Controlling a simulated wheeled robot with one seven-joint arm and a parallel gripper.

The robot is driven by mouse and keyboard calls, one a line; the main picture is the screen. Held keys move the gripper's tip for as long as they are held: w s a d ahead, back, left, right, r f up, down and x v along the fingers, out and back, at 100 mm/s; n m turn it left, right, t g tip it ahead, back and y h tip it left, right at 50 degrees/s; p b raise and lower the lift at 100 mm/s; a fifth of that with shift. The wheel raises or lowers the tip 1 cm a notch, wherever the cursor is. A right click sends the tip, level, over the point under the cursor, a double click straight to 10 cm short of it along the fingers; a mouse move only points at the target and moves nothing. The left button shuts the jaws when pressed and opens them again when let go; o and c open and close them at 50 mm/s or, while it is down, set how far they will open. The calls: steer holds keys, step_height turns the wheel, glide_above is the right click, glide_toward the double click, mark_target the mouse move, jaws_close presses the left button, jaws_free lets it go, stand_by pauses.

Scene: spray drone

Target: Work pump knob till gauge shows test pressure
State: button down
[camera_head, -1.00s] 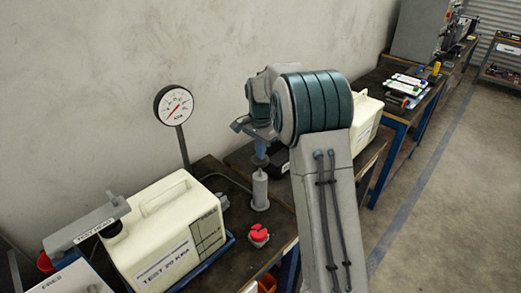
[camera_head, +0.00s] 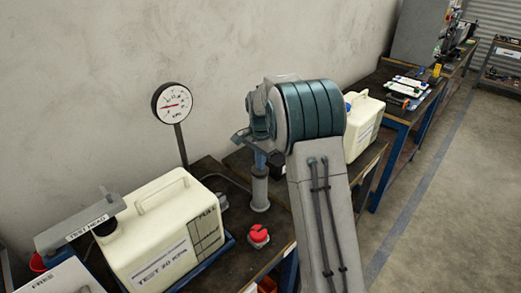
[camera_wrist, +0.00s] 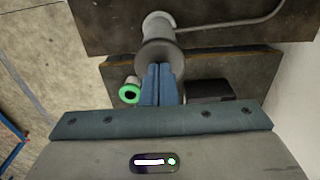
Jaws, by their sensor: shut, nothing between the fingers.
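The pressure gauge (camera_head: 173,103) stands on a post at the wall; its red needle points left, slightly downward, and the numbers are too small to read. The pump (camera_head: 260,190) is an upright grey cylinder on the bench right of the tank. Its round grey knob (camera_wrist: 160,52) shows in the wrist view just beyond my fingertips. My gripper (camera_head: 260,158) is shut and empty, pointing down directly over the pump. In the wrist view my blue fingers (camera_wrist: 160,78) meet at the knob; whether they touch it is hard to tell. The cream tank (camera_head: 165,235) reads "TEST 20 KPA".
A red knob (camera_head: 258,234) on a pale base sits at the bench's front edge. The grey test head (camera_head: 75,225) lies over the tank's left end. A second cream tank (camera_head: 362,125) stands behind my arm. The floor at right is clear.

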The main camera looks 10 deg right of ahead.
steer(key=shift+s+f, duration=0.15)
steer(key=shift+f, duration=0.1)
step_height(320, 180, up, 15)
steer(key=p, duration=0.1)
steer(key=shift+f+p, duration=0.2)
steer(key=shift+p, duration=0.15)
stand_by(1.2)
